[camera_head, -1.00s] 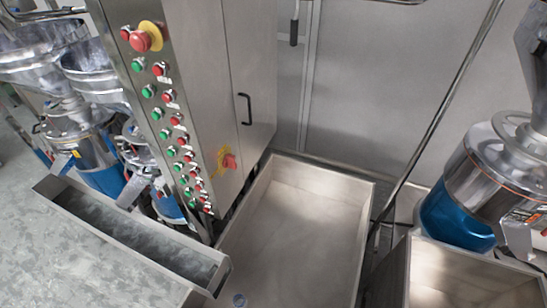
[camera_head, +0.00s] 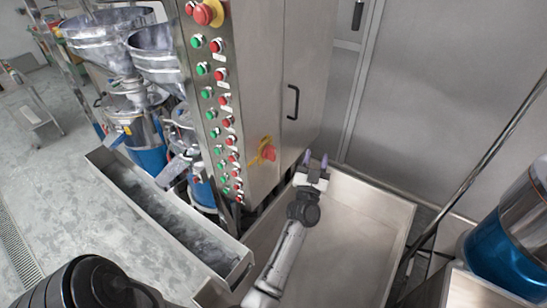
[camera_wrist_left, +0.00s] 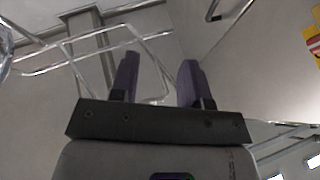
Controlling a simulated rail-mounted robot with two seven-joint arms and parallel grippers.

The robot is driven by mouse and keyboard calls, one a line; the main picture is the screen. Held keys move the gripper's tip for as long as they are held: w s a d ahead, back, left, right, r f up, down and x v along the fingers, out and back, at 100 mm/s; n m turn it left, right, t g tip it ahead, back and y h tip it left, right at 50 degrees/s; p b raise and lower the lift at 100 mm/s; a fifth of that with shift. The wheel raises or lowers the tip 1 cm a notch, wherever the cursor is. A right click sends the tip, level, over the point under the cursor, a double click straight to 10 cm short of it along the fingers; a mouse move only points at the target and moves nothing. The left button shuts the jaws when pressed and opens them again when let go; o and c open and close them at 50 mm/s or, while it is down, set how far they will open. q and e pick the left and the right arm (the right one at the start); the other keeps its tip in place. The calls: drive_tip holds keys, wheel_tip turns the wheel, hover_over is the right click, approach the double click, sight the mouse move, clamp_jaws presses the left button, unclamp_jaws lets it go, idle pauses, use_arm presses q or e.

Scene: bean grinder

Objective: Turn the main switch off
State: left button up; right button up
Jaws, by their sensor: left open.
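The main switch (camera_head: 268,152) appears to be the red knob on a yellow plate, low on the front of the steel control cabinet. Part of its yellow and red shows at the right edge of the left wrist view (camera_wrist_left: 314,42). My left gripper (camera_head: 316,161) is open and empty, with its fingers pointing up toward the back wall. It is to the right of the switch and apart from it, above the steel bin. Both fingers also show in the left wrist view (camera_wrist_left: 158,80), with nothing between them. My right gripper is not in view.
The cabinet side carries green and red buttons (camera_head: 222,100) and a red emergency stop (camera_head: 208,12) on top. A black door handle (camera_head: 293,102) is right of the switch. A steel bin (camera_head: 375,195) lies below. A trough (camera_head: 165,215) and grinders (camera_head: 135,115) stand left.

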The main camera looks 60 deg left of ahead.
use_arm(q)
drive_tip(key=a+n+g+y, duration=0.3)
drive_tip(key=n+g+y, duration=0.2)
drive_tip(key=g, duration=0.1)
drive_tip(key=n+g+h+b, duration=0.35)
drive_tip(key=n+g, duration=0.75)
drive_tip(key=g, duration=0.8)
approach(275, 153)
drive_tip(key=shift+n+h, duration=0.3)
drive_tip(key=shift+h, duration=0.05)
drive_tip(key=p+x, duration=0.2)
drive_tip(key=x, duration=0.2)
drive_tip(key=p+x, duration=0.3)
drive_tip(key=x, duration=0.2)
drive_tip(key=shift+a+r, duration=0.25)
drive_tip(key=shift+p+x, duration=0.35)
drive_tip(key=shift+x, duration=0.45)
drive_tip(key=shift+f, duration=0.1)
clamp_jaws()
